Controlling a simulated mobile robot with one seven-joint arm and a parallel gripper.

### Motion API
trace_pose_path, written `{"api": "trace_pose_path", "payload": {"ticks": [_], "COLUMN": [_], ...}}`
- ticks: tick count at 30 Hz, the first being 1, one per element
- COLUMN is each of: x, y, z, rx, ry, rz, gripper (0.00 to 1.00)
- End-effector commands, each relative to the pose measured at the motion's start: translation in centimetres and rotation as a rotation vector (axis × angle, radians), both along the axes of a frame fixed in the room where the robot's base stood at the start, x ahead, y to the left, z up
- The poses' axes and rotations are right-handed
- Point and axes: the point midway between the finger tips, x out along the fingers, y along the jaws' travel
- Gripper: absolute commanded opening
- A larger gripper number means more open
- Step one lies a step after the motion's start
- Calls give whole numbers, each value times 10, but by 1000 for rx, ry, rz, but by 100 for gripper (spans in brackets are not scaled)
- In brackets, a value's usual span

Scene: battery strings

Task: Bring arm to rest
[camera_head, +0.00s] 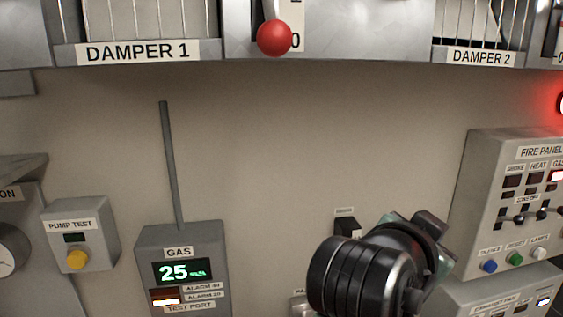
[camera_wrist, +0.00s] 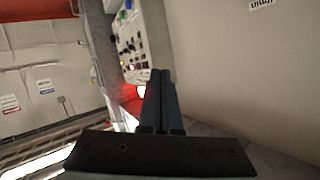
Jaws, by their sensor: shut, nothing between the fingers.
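My gripper (camera_wrist: 160,78) shows in the wrist view. Its two dark fingers are together, with nothing between them, and they point past a wall-mounted panel. In the head view my black arm links stand at the lower right, in front of the wall; the fingers cannot be made out there. The arm is raised and bent, apart from the fire panel (camera_head: 480,150) to its right.
A gas monitor (camera_head: 212,240) reading 25 and a pump test box (camera_head: 104,212) with a yellow button are on the wall at left. Damper 1 (camera_head: 222,47), a red lever knob (camera_head: 274,37) and damper 2 (camera_head: 430,57) run along the top.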

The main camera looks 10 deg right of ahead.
Motion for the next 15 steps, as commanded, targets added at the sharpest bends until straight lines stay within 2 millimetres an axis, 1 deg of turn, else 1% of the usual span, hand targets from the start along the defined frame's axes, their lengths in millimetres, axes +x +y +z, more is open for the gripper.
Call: {"api": "trace_pose_path", "payload": {"ticks": [1,2,3,5,6,7,8,9,11,12,15], "x": [8,12,16,19,18,15,10,1,-17,-30,-61], "y": [16,27,42,68,89,105,121,143,172,189,220], "z": [12,23,37,62,79,93,107,125,148,162,186], "rx": [-61,-100,-156,-247,-312,-362,-412,-477,-563,-611,-701], "ry": [-49,-83,-129,-212,-276,-327,-381,-457,-566,-633,-774], "rz": [79,127,190,289,354,402,447,502,567,600,655], "gripper": [0,0,0,0,0,0,0,0,0,0,0]}}
